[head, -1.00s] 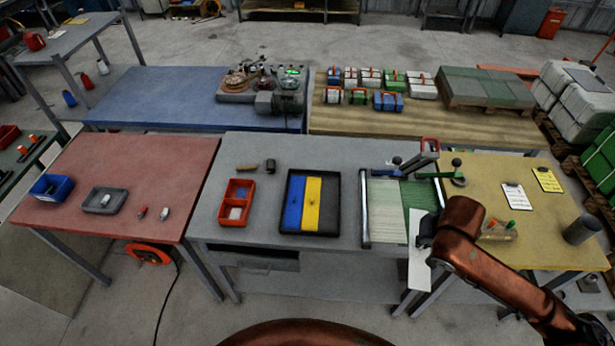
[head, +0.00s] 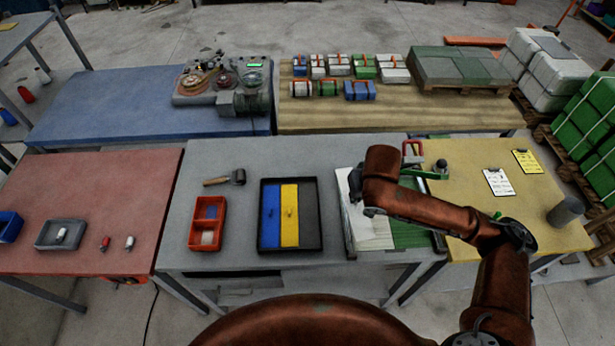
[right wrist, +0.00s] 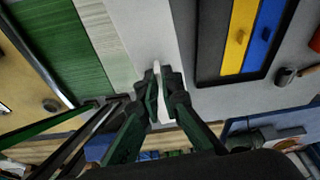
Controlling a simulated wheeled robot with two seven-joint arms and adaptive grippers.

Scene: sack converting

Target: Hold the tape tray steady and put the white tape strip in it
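The black tape tray (head: 310,215) lies flat on the grey table. A blue strip (head: 269,220) and a yellow strip (head: 289,215) lie side by side in it, and its right-hand section is bare black. My right gripper (head: 355,188) is to the right of the tray, with its fingers (right wrist: 160,92) shut on one end of the white tape strip (head: 371,232). In the right wrist view the strip (right wrist: 148,35) runs out from the fingertips beside the tray (right wrist: 208,42), outside it. My left gripper is not in view.
A green cutting board (head: 410,232) lies under and beside the strip. A red two-part bin (head: 194,236) and a hammer (head: 226,179) are left of the tray. The yellow table (head: 530,220) with clipboards is at the right. Bare grey table lies behind the tray.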

